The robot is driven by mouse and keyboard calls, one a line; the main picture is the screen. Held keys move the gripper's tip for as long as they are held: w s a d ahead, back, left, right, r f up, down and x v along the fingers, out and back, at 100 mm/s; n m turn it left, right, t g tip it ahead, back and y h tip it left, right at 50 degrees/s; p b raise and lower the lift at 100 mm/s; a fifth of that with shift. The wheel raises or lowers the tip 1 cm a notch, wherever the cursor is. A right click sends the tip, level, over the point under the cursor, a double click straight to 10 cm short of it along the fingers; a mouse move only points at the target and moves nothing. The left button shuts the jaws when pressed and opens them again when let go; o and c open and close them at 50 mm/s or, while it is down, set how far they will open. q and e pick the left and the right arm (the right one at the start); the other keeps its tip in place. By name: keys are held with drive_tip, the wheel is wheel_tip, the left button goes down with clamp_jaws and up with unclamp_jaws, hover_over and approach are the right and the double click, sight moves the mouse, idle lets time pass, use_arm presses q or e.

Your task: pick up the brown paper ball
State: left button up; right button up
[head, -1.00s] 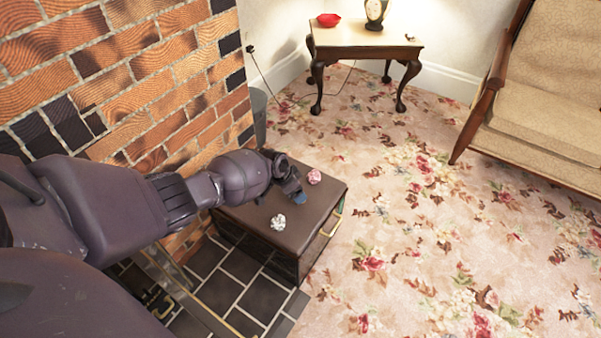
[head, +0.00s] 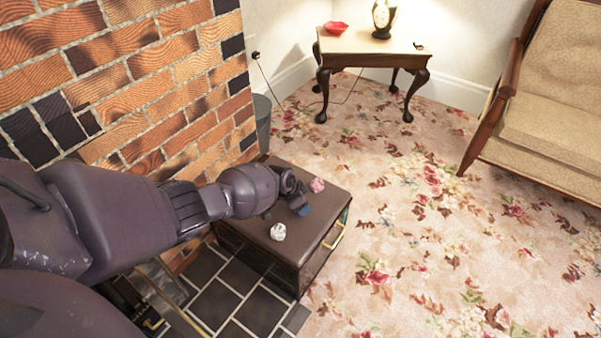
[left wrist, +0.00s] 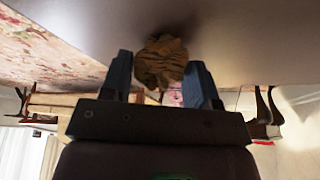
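The brown paper ball (left wrist: 161,60) is crumpled and lies on the dark top of the low box (head: 250,222). In the left wrist view it sits between the two blue fingers of my left gripper (left wrist: 160,72). The fingers are apart, with a gap on each side of the ball. In the head view my left gripper (head: 298,205) is low over the box top, and I cannot make out the brown ball there. My right gripper is not in view.
A pink paper ball (head: 317,185) lies just beyond my left gripper, and a white one (head: 278,232) lies nearer. The brick fireplace wall (head: 150,80) is close on the left. A side table (head: 365,42) and an armchair (head: 540,110) stand behind. The flowered carpet at right is clear.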

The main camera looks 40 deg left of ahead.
use_arm(q)
drive_tip(key=c, duration=0.4)
drive_tip(key=shift+c, duration=0.2)
